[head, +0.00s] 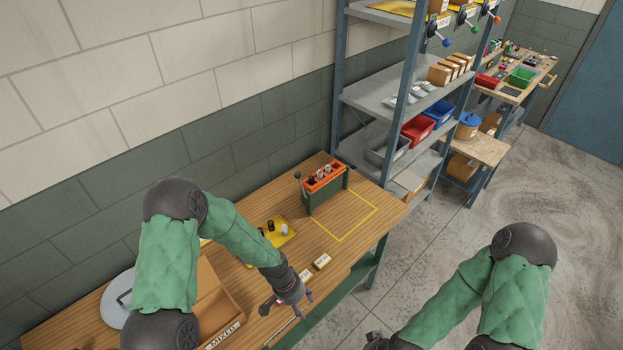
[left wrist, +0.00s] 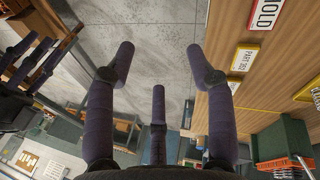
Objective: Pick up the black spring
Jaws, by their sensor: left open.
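Small dark cylinders stand on a yellow mat (head: 286,241) on the wooden bench in the head view. One of them, a black piece (head: 270,226), looks like the black spring; a light-coloured piece (head: 284,230) stands beside it. They are too small to make out coils. My left gripper (head: 287,309) is open and empty near the bench's front edge, nearer to me than the mat. In the left wrist view its fingers (left wrist: 160,72) are spread over floor and bench edge, with no spring between them. My right gripper (left wrist: 33,62) is apart from the bench, its fingers spread.
A green fixture with an orange top (head: 325,180) stands at the back, beside a yellow outlined square (head: 343,238). Small label plates (head: 322,261) lie near the front edge. Metal shelving (head: 385,104) rises beyond the bench.

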